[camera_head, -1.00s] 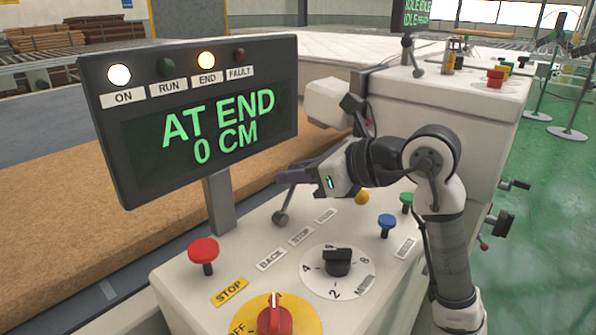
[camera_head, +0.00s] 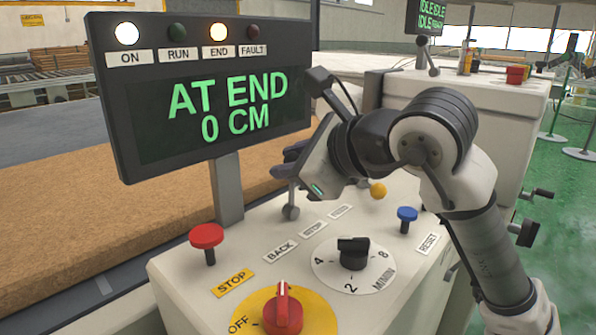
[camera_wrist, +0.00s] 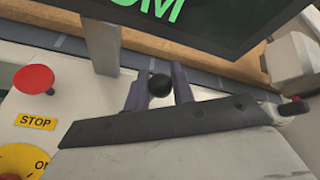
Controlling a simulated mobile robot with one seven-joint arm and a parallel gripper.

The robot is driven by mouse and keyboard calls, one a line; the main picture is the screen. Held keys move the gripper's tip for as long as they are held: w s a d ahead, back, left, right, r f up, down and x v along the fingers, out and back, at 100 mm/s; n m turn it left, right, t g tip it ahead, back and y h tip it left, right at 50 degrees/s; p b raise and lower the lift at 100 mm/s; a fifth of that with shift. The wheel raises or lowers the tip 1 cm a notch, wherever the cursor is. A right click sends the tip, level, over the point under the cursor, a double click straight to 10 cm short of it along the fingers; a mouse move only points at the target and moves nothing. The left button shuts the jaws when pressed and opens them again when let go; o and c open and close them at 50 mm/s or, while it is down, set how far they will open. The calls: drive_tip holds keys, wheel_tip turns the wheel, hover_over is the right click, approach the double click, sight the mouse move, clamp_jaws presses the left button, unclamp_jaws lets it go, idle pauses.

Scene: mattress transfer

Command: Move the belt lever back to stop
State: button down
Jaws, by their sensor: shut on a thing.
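The belt lever (camera_head: 291,200) rises from the white console behind the BACK, STOP (camera_head: 313,228) and forward labels. Its shaft looks nearly upright in the head view; its top is hidden by my gripper (camera_head: 284,163). In the wrist view the lever's round black knob (camera_wrist: 159,84) sits between the two fingers of my gripper (camera_wrist: 158,88), which is shut on it. The display (camera_head: 215,95) reads AT END, 0 CM, with the ON and END lamps lit.
A red STOP button (camera_head: 207,237), a black dial (camera_head: 353,252), a red rotary switch (camera_head: 283,310), a yellow knob (camera_head: 378,190) and a blue button (camera_head: 407,214) stand around the lever. The display post (camera_head: 227,188) rises close on its left. A brown mattress (camera_head: 90,215) lies behind.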

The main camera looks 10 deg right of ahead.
drive_tip(key=shift+s+a+n, duration=0.15)
drive_tip(key=shift+a+n, duration=0.05)
drive_tip(key=shift+n, duration=0.1)
drive_tip(key=c, duration=1.2)
unclamp_jaws()
drive_tip(key=v, duration=1.4)
drive_tip(key=shift+a, duration=0.1)
